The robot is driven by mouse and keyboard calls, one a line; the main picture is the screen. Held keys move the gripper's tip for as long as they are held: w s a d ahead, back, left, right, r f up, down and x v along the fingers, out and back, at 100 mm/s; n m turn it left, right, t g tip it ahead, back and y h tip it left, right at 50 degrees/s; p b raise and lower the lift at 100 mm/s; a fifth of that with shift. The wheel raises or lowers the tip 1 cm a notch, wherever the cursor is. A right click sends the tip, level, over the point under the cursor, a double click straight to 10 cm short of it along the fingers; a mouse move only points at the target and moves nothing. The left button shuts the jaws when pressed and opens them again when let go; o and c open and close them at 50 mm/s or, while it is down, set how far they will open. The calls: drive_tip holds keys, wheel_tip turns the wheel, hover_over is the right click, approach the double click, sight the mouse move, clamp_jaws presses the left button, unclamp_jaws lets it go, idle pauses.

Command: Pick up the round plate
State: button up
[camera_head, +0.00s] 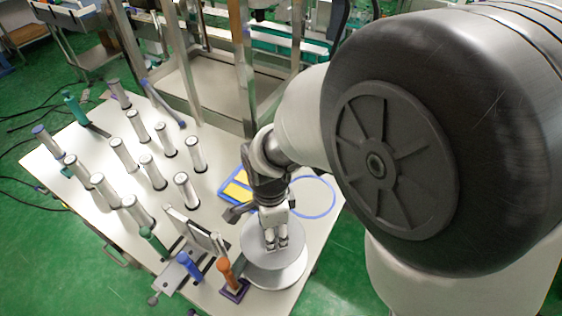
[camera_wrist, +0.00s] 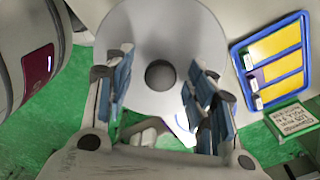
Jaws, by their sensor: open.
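The round plate (camera_head: 292,268) is a pale grey disc near the front right corner of the white table. In the wrist view the plate (camera_wrist: 185,30) fills the top middle, with a dark round spot at its centre. My gripper (camera_head: 277,243) is over the plate in the head view and hides part of it. In the wrist view my gripper (camera_wrist: 160,88) is open, with one blue-padded finger on each side of the dark spot. I cannot tell whether the fingertips touch the plate.
A blue tray with yellow panels (camera_wrist: 233,58) lies beside the plate. A blue ring (camera_head: 333,200) lies behind it. An orange-handled tool (camera_head: 226,272) and a blue-handled one (camera_head: 189,266) stand to the left. Several silver cylinders (camera_head: 185,190) stand farther left. A metal frame (camera_head: 247,70) rises behind.

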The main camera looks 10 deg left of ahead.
drive_tip(key=shift+f, duration=0.45)
drive_tip(key=shift+r, duration=0.1)
drive_tip(key=shift+c, duration=0.5)
clamp_jaws()
